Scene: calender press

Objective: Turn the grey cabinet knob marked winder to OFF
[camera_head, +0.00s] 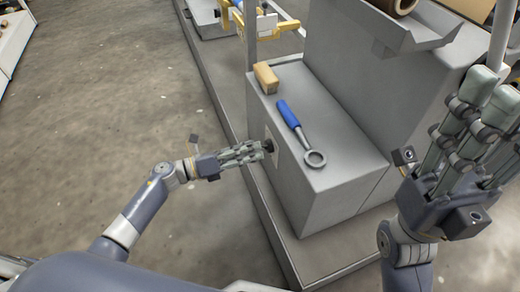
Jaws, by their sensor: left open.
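A grey cabinet (343,164) stands at the centre with a low flat top. On its left face is a pale plate (273,133) with a small dark knob (268,145). Any marking on the plate is too small to read, and I cannot tell which way the knob points. My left gripper (264,150) is open, level with the knob, its fingertips at or right beside it. The fingers partly cover the knob, and I cannot tell whether they touch it. My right gripper (491,92) is raised at the right edge, open and empty, away from the knob.
On the cabinet top lie a blue-handled ring spanner (289,115) and a tan block (266,78). A grey tray (400,28) with a brown roll (392,5) is above. A raised plinth edge (277,236) runs along the cabinet. The floor at left is clear.

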